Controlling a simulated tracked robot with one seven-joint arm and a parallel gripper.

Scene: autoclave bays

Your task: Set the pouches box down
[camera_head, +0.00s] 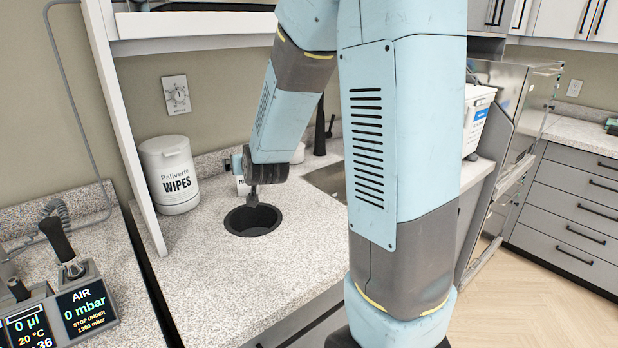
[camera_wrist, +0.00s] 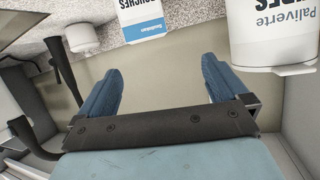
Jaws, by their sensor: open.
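The pouches box (camera_wrist: 141,15) is white with a blue label band, and its lettering is upside down in the wrist view. It stands on the speckled counter (camera_head: 205,270), beyond my fingertips and apart from them. In the head view only a small white part of the box (camera_head: 242,188) shows past my wrist. My gripper (camera_wrist: 158,75) has two blue fingers spread wide, with nothing between them. In the head view my gripper is mostly hidden behind my wrist.
A white wipes tub (camera_head: 170,172) stands left of the box near the wall. A round black-rimmed hole (camera_head: 253,219) is in the counter in front. A small white jar (camera_wrist: 82,38), a black tap (camera_head: 320,127) and a sink (camera_head: 328,180) lie to the right. A shelf hangs above.

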